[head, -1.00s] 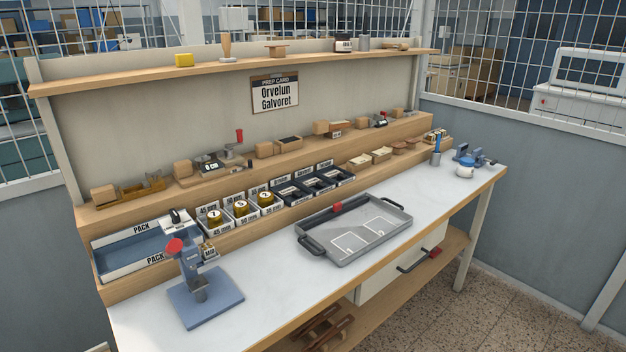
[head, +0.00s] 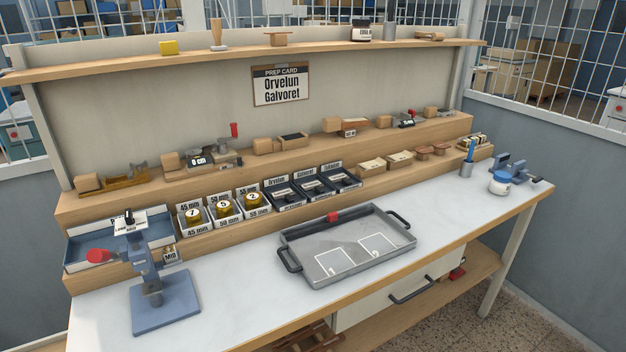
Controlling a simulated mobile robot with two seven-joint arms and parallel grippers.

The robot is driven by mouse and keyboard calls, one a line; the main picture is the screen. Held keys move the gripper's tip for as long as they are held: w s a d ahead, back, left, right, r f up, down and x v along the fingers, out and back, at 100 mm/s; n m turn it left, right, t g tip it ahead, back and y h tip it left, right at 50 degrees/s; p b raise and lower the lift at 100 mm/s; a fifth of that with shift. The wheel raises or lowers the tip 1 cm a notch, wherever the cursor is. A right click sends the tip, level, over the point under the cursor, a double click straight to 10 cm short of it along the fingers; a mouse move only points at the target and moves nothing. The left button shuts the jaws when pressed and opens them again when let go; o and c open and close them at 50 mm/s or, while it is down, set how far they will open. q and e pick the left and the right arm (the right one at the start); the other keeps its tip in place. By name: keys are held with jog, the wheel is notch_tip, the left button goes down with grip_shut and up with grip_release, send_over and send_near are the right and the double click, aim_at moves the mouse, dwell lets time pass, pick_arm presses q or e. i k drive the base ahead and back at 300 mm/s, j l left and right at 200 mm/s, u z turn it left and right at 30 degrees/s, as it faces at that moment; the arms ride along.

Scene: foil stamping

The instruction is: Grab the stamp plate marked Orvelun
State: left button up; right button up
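Three dark bins stand in a row on the lower step of the bench, each with a white name label behind it. The label on the leftmost dark bin (head: 287,205) seems to read Orvelun, in small print. The middle dark bin (head: 316,196) seems to be marked Galvoret. The name on the right dark bin (head: 345,188) is too small to read surely. Dark plate-like pieces lie in these bins, but their own markings cannot be made out. A prep card (head: 281,87) on the back panel reads Orvelun and Galvoret. Neither of my grippers is in view.
Foil roll bins (head: 223,222) stand left of the dark bins. A grey tray (head: 325,275) with two white outlines lies in front of them. A blue press (head: 155,295) and a blue pack tray (head: 85,262) are at the left.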

aim_at(315, 187)
jog(key=i+l+u, duration=0.1)
jog(key=i+l, duration=0.15)
jog(key=i+l+u, duration=0.15)
jog(key=l, duration=0.35)
jog(key=i+l+u, duration=0.1)
jog(key=i+l, duration=0.15)
jog(key=l, duration=0.15)
